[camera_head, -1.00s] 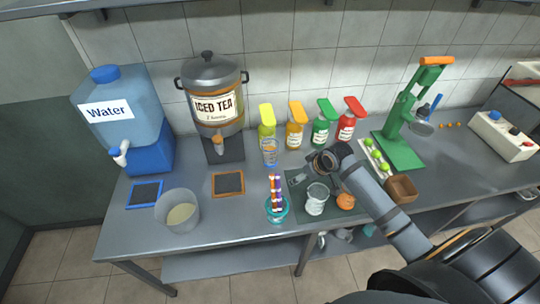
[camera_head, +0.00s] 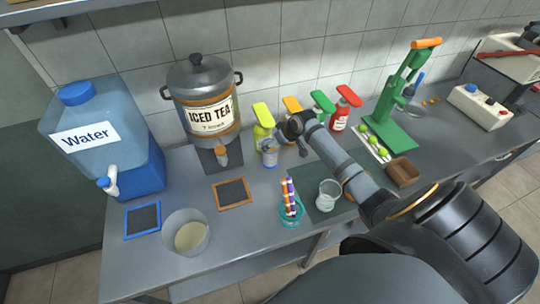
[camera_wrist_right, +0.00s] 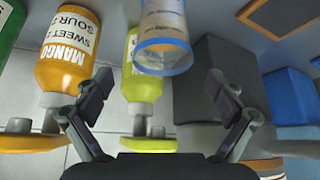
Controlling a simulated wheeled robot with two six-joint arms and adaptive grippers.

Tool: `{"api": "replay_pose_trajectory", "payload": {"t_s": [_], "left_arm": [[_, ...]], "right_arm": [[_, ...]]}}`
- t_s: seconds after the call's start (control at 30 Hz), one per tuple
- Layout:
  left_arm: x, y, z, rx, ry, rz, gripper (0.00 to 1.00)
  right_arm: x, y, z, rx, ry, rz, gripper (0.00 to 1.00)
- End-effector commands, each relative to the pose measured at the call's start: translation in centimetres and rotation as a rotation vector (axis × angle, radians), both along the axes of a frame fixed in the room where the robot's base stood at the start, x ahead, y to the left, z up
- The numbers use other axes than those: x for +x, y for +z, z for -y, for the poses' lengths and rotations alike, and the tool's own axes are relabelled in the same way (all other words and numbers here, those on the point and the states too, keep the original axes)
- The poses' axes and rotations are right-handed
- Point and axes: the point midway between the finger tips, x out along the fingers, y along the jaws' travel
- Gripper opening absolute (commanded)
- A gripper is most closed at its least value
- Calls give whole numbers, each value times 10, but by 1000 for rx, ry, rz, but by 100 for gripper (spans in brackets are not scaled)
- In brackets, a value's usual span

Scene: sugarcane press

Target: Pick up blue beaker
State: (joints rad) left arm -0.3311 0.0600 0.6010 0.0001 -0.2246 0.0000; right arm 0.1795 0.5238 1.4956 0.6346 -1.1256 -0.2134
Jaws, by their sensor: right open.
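The blue beaker (camera_head: 269,158) is a clear cup with a blue rim. It stands on the counter in front of the yellow bottle, partly covered by my right gripper in the head view. My right gripper (camera_head: 281,145) is beside it, at its right. In the right wrist view the beaker (camera_wrist_right: 164,38) appears upside down, ahead of the open fingers of my right gripper (camera_wrist_right: 163,90) and roughly centred between them. The fingers hold nothing. My left gripper is not in view.
The yellow bottle (camera_head: 263,126) and orange bottle (camera_wrist_right: 68,45) stand close behind the beaker. The iced tea dispenser (camera_head: 203,105) is to its left. A cup of straws (camera_head: 291,212) and a glass (camera_head: 328,196) are nearer the front. Counter around the orange-framed pad (camera_head: 233,193) is clear.

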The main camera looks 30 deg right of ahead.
Motion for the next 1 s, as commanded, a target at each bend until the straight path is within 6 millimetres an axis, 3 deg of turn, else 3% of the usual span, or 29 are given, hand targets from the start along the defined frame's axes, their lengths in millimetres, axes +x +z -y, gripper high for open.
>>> {"api": "replay_pose_trajectory", "payload": {"t_s": [0.17,0.3,0.5,0.63,0.77,1.0], "left_arm": [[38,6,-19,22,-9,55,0],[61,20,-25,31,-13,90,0],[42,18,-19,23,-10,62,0],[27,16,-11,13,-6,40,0],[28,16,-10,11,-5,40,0],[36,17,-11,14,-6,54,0]], "right_arm": [[2,-4,-1,-1,1,0,94],[8,-24,-5,4,-2,-4,94],[20,-48,-6,0,0,0,94],[21,-51,-7,-2,2,0,94],[21,-51,-6,-2,2,0,94],[21,-51,-6,-2,1,0,62]]}}
